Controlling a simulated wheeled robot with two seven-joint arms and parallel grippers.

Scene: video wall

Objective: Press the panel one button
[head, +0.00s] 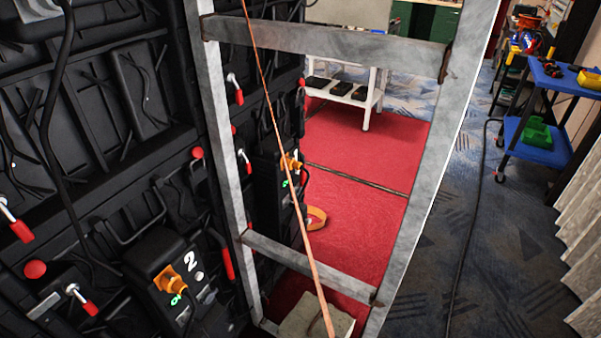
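A black control box marked with a white "2" (157,254) is on the black panel wall at the lower left. It has an orange connector (169,279), a small green-lit spot (176,299) and a small pale round part beside the numeral. A second, similar box with an orange connector (290,162) and a green-lit spot shows farther back, partly behind the metal frame. I cannot read a number on it. No box marked "1" can be made out. Neither of my grippers is in view.
A grey metal ladder-like frame (330,38) stands close in front, with an orange strap (289,200) running down across it. Red-handled levers (235,90) stick out from the wall. Red carpet (360,150) lies beyond; a blue cart (540,140) stands at right. A cable crosses the patterned floor.

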